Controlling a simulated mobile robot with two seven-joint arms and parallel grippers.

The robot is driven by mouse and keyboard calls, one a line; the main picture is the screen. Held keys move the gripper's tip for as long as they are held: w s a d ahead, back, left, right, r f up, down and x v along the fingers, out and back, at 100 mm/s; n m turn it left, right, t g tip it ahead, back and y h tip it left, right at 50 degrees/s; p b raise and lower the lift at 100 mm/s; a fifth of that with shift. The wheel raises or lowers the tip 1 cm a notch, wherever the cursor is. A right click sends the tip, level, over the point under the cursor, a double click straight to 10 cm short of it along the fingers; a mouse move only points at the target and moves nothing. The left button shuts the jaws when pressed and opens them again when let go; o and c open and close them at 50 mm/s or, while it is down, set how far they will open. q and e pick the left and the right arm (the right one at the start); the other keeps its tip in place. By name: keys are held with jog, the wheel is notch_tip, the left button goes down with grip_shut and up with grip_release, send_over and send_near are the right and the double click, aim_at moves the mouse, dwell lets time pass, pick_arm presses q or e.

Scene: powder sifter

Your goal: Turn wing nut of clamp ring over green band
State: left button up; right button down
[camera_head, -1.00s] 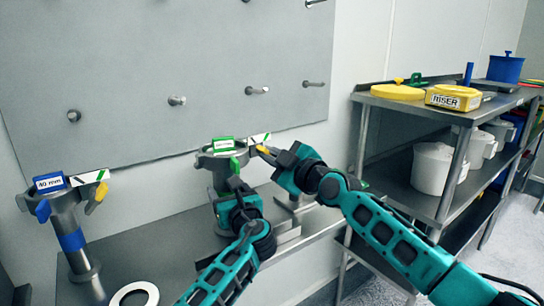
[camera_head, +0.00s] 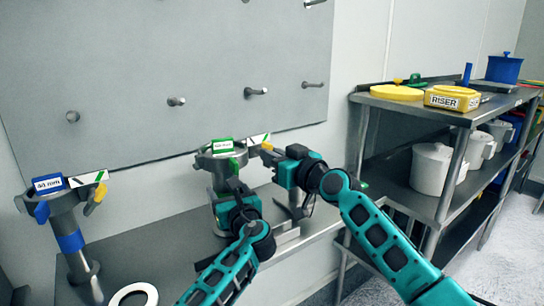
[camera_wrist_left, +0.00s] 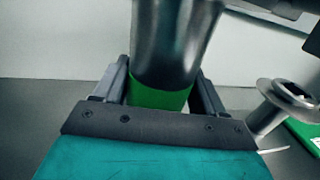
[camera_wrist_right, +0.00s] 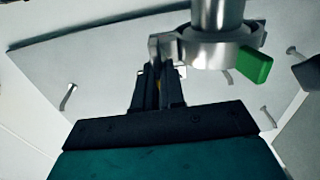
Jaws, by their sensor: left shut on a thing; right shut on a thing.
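The green-banded metal tube stands at the bench's middle, with its clamp ring (camera_head: 208,160) near the top under a green label; the ring also shows in the right wrist view (camera_wrist_right: 207,52). The green band (camera_wrist_left: 160,95) shows in the left wrist view between the fingers of my left gripper (camera_wrist_left: 162,88), which is shut around the tube there. My right gripper (camera_wrist_right: 158,88) is shut on the yellow wing nut (camera_head: 266,147) at the ring's right side; its fingers hide most of the nut. A green lever (camera_wrist_right: 255,65) sticks out from the ring's other side.
A similar tube with a blue band (camera_head: 71,241) and a 40 mm label stands at left. A white ring (camera_head: 133,294) lies near the front of the bench. A pegged grey panel (camera_head: 160,60) is behind. A shelf rack (camera_head: 450,115) with lids and tubs stands right.

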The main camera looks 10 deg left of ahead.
jog(key=shift+w+d+f+m, duration=0.1)
jog(key=shift+m, duration=2)
jog(key=shift+w+d+m, duration=0.1)
jog(key=shift+m, duration=2)
jog(key=c, duration=1.2)
grip_release()
jog(key=shift+s, duration=0.1)
jog(key=v, duration=1.1)
jog(key=shift+s+d, duration=0.3)
